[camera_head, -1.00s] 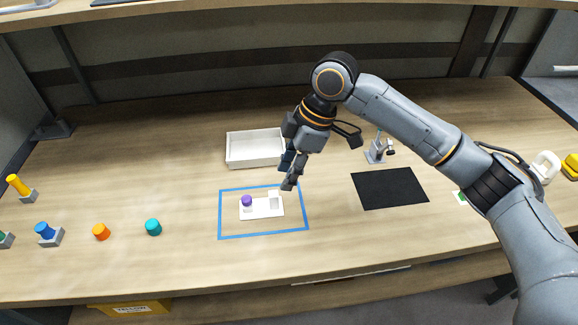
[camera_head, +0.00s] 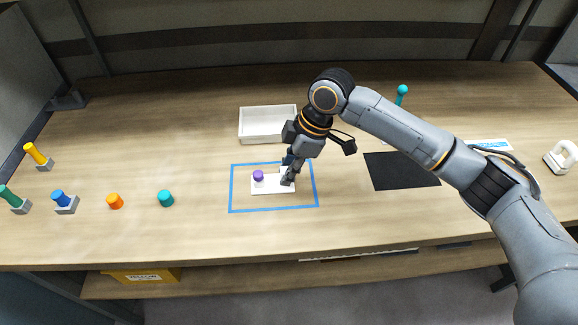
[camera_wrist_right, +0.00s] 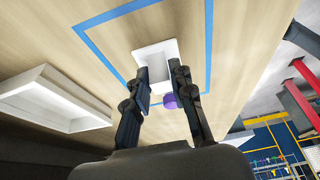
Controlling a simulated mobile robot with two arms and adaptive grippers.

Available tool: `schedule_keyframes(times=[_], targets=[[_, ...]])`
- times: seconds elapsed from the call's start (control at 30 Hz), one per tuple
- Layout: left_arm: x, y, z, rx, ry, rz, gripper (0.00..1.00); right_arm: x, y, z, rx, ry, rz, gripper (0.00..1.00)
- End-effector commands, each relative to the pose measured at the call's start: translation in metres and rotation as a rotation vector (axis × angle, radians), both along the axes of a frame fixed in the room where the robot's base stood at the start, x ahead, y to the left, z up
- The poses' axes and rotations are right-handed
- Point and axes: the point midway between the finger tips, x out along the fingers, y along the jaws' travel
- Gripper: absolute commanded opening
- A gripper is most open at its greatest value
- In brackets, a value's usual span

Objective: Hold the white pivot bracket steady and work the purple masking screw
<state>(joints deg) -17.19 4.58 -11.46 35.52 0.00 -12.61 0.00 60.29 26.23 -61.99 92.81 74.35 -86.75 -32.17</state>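The white pivot bracket (camera_head: 270,187) lies flat inside a blue tape outline (camera_head: 233,192) on the wooden bench. The purple masking screw (camera_head: 258,175) stands on the bracket's left part. My right gripper (camera_head: 288,180) points down at the bracket's right part and partly hides its raised block. In the right wrist view, the two fingers (camera_wrist_right: 162,72) are apart, one on each side of the white block of the bracket (camera_wrist_right: 152,52). I cannot tell whether they touch it. My left gripper is not in view.
An empty white tray (camera_head: 267,138) stands behind the outline. A black mat (camera_head: 402,171) lies to the right. Orange (camera_head: 115,201) and teal (camera_head: 166,198) caps stand left, with a blue screw in a grey block (camera_head: 63,200) farther left. The bench between caps and outline is clear.

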Motion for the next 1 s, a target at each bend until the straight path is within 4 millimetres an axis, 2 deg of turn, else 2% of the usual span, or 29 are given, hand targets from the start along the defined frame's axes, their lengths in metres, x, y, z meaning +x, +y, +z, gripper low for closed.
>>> schedule_keyframes(times=[0.03,0.07,0.17,1.0], targets=[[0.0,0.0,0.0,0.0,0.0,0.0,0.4,0.0001,-0.0001,0.0003,0.0,0.0,0.0,0.08],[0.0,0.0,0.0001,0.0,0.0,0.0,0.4,0.0003,0.0,0.0008,0.001,-0.001,0.0,0.19],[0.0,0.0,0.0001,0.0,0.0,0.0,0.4,0.0003,0.0,0.0009,0.001,-0.001,0.0,0.0],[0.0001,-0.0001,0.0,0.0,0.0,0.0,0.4,0.0,-0.0002,-0.001,0.0,0.0,0.0,0.0]])
